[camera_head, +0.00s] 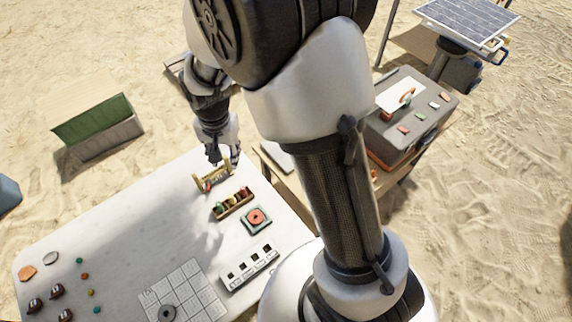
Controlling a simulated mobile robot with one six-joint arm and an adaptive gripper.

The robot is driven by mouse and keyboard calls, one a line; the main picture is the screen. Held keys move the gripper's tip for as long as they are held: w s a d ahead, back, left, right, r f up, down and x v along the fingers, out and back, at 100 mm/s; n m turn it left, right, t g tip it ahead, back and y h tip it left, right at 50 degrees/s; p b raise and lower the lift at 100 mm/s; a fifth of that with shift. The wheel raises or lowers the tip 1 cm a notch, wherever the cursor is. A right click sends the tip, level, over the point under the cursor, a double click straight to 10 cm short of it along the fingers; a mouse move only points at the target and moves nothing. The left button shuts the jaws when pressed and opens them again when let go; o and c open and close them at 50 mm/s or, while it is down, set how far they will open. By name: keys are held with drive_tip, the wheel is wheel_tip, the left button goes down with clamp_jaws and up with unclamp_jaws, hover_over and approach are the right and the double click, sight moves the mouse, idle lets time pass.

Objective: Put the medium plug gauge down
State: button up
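My gripper (216,163) points down at the far right part of the white table (110,235), directly over or at a small yellowish wooden stand (198,184). Something small and reddish (209,186) shows at the stand, too small to make out. The fingers are small in view, and I cannot tell whether they are open or hold anything. I cannot pick out the medium plug gauge for certain; it may be hidden at the gripper or the stand.
A wooden rack with colored pieces (234,205), a teal tray with a red disc (246,227) and a white block with dark openings (250,268) stand nearby. A grid sheet (190,283) bears a dark ring. Small pieces lie left. The table's middle is clear.

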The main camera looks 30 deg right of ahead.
drive_tip(key=s+d+r+n+t, duration=0.1)
drive_tip(key=s+d+r+n, duration=0.1)
drive_tip(key=s+r, duration=0.45)
drive_tip(key=s+d+r+n+t, duration=0.1)
drive_tip(key=s+d+r, duration=0.2)
drive_tip(key=r, duration=0.6)
drive_tip(key=s+d+r+n+t, duration=0.1)
drive_tip(key=s+d+r+n, duration=0.1)
drive_tip(key=s, duration=1)
wheel_tip(320, 180, up, 2)
drive_tip(key=shift+s+d+n+t, duration=0.2)
drive_tip(key=shift+n+t, duration=0.1)
drive_tip(key=shift+n, duration=0.6)
drive_tip(key=shift+a+f+b, duration=0.1)
drive_tip(key=shift+f+b, duration=0.8)
drive_tip(key=shift+b, duration=0.05)
